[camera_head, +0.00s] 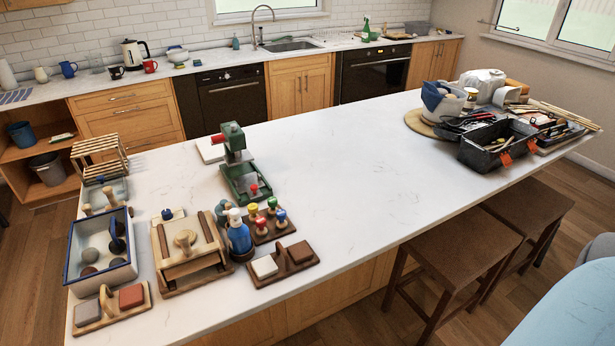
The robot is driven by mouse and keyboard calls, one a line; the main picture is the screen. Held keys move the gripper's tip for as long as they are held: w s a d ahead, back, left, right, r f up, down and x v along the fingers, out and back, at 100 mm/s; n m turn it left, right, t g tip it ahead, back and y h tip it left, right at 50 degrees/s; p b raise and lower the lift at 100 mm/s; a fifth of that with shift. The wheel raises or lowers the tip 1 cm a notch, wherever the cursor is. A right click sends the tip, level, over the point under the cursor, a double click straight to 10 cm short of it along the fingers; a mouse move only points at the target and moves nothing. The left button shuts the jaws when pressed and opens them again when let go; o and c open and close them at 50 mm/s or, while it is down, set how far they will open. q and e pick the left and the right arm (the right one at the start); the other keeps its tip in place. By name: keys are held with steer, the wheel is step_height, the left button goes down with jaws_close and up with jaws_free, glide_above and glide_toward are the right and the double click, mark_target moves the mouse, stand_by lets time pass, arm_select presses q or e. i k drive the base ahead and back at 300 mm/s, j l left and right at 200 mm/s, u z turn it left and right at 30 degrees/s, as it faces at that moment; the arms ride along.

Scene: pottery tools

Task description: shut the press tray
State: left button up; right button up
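A green press (233,139) with a red part at its top stands upright on the white island counter, left of the middle. A green press tray (241,181) with a raised rim juts out from its foot toward the front. A red knob (253,189) shows at the tray's near side. The tray looks pulled out; how far it runs under the press is hard to tell. Neither of my grippers is in view, and nothing touches the press or the tray.
In front of the tray stand a wooden rack with coloured knobs (268,222) and a blue bottle (239,236). A wooden box (186,252) and a blue-rimmed bin (103,247) are at left. A dark toolbox (496,144) is far right. The counter's middle is clear.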

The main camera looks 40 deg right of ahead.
mark_target(251, 183)
steer(key=z, duration=0.75)
steer(key=j+u, duration=0.15)
steer(key=j, duration=0.4)
steer(key=i+j+u, duration=0.15)
steer(key=j, duration=0.4)
